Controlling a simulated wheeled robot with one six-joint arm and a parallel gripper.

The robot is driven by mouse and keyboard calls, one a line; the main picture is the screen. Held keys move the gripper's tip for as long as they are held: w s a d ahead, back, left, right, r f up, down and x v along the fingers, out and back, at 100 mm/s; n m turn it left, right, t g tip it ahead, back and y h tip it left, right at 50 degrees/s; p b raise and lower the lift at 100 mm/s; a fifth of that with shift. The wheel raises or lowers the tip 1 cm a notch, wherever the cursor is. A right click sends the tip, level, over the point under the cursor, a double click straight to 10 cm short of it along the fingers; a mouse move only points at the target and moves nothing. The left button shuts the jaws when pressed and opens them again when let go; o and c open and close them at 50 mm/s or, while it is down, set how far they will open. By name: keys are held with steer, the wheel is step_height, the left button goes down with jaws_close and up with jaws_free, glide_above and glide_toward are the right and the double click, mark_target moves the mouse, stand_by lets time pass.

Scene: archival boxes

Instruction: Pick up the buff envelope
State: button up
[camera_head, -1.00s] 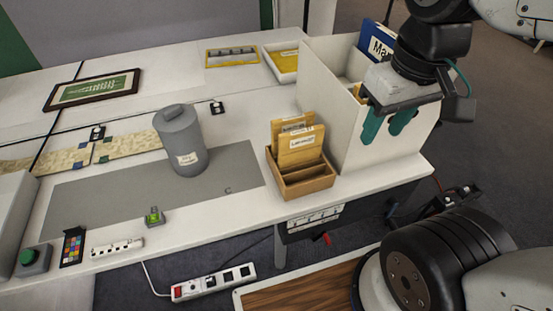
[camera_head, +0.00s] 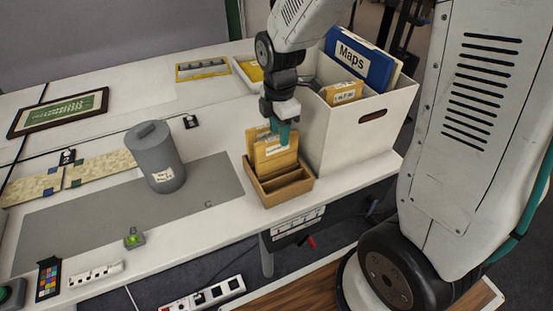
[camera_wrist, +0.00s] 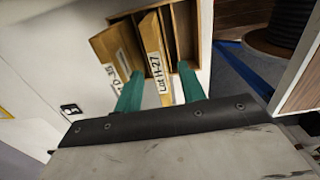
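Two buff envelopes stand upright in a wooden rack (camera_head: 290,188) on the table. The front one (camera_head: 277,161) has a white label; in the wrist view the envelope (camera_wrist: 149,42) reads "Lot H-27". The second envelope (camera_wrist: 109,44) is beside it on the left, its label partly covered by a finger. My gripper (camera_head: 281,133) is at the top of these envelopes. In the wrist view my gripper's (camera_wrist: 161,68) teal fingers are apart, one on each side of the "Lot H-27" envelope, with visible gaps. Another buff envelope (camera_head: 344,94) stands in the white box.
The white box (camera_head: 340,140), holding a blue "Maps" folder (camera_head: 359,62), stands just right of the rack. A grey lidded canister (camera_head: 157,160) stands left of it on a grey mat (camera_head: 215,184). A shallow tray (camera_head: 243,73) lies behind. The mat's right part is clear.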

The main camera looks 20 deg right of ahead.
mark_target(277, 148)
steer(key=f, duration=0.6)
steer(key=shift+w+a+f, duration=0.1)
steer(key=shift+a+f, duration=0.2)
steer(key=shift+f, duration=0.05)
jaws_close()
